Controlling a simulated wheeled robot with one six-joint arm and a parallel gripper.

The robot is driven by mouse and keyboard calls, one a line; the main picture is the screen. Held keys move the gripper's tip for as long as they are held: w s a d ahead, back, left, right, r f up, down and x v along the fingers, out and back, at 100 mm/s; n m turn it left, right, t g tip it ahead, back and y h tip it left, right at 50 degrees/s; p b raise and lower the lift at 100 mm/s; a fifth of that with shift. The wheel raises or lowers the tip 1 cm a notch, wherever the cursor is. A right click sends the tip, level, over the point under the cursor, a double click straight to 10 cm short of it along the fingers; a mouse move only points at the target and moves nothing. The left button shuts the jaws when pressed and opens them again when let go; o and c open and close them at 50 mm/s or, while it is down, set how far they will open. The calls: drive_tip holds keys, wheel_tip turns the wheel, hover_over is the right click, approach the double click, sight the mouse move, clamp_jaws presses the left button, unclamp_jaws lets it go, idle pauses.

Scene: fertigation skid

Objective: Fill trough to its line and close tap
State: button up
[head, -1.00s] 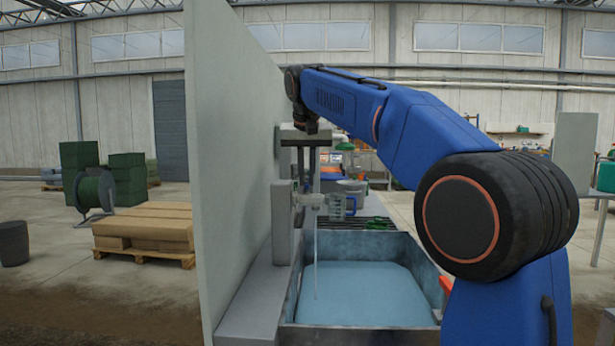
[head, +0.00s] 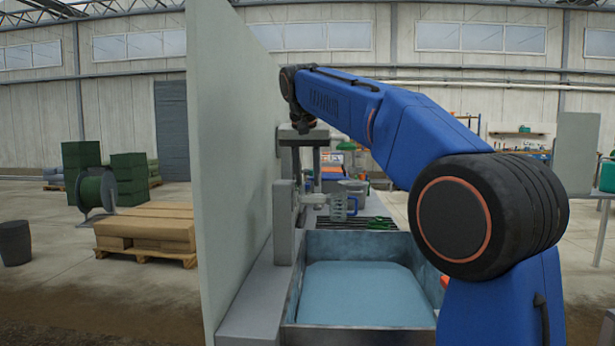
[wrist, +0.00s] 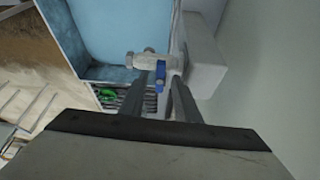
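The trough (head: 292,308) is an open grey-blue tank, with pale blue water (head: 360,292) across its inside. A fill line cannot be made out. The tap (head: 312,199) sticks out from the wall side above the trough's far left corner, and no stream shows below it. In the wrist view the tap (wrist: 140,60) is pale grey with a small blue handle (wrist: 160,77). My gripper (wrist: 160,82) points at the tap, its two fingers on either side of the handle with a visible gap between them. In the head view the fingers are partly hard to make out.
A tall grey panel (head: 230,170) stands close left of the tap and trough. A dark grate with green items (head: 380,223) lies just beyond the trough.

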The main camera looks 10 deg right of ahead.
drive_tip(key=shift+r, duration=0.1)
drive_tip(key=v, duration=1.1)
drive_tip(key=shift+s+r, duration=0.3)
idle(1.3)
wheel_tip(320, 180, up, 5)
drive_tip(key=s+n, duration=0.1)
drive_tip(key=s, duration=0.1)
drive_tip(key=x, duration=1.1)
drive_tip(key=a+x, duration=0.1)
drive_tip(key=x, duration=0.5)
drive_tip(key=shift+w+d+f, duration=0.1)
drive_tip(key=shift+w+f, duration=0.05)
drive_tip(key=shift+w, duration=0.15)
drive_tip(key=shift+c, duration=0.3)
clamp_jaws()
